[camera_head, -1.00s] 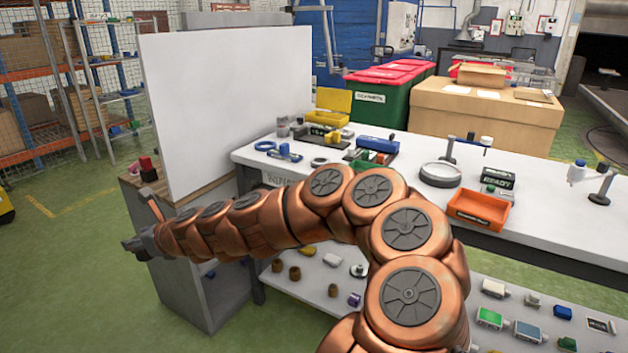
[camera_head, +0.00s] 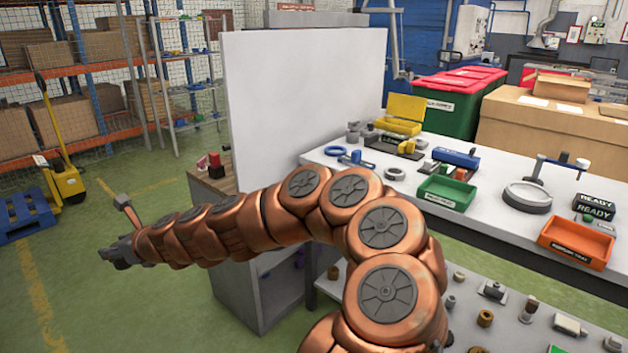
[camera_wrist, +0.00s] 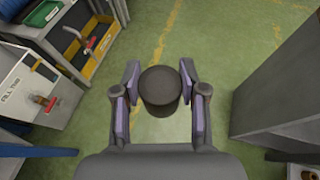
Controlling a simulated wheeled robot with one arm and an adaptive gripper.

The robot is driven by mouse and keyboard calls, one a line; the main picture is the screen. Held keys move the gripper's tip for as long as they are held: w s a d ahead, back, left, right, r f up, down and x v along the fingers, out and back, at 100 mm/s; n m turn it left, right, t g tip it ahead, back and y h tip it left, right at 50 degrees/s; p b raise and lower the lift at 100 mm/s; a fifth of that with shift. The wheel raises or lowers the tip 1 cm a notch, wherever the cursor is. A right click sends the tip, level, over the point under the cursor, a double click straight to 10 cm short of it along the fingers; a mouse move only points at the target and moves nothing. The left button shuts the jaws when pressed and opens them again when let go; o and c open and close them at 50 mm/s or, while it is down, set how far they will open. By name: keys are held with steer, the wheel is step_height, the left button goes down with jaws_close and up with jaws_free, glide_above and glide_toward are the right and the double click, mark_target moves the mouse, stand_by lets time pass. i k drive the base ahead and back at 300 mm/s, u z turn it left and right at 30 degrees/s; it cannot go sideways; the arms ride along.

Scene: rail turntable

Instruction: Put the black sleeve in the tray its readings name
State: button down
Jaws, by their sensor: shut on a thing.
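My gripper (camera_wrist: 160,82) is shut on the black sleeve (camera_wrist: 160,94), a dark round cylinder between the two purple-padded fingers in the wrist view. In the head view my gripper (camera_head: 116,252) is at the far left over the floor, away from the table; the sleeve cannot be made out there. A green tray (camera_head: 447,194) and an orange tray (camera_head: 577,244) with a front label sit on the white table. A yellow open-lidded container (camera_head: 404,116) stands farther back.
A round grey dish (camera_head: 528,197) and a blue device (camera_head: 456,157) are on the table. A lower shelf holds several small parts. Green floor is open at left.

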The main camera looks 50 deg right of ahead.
mark_target(447, 192)
steer(key=i, duration=0.55)
steer(key=z, duration=1.9)
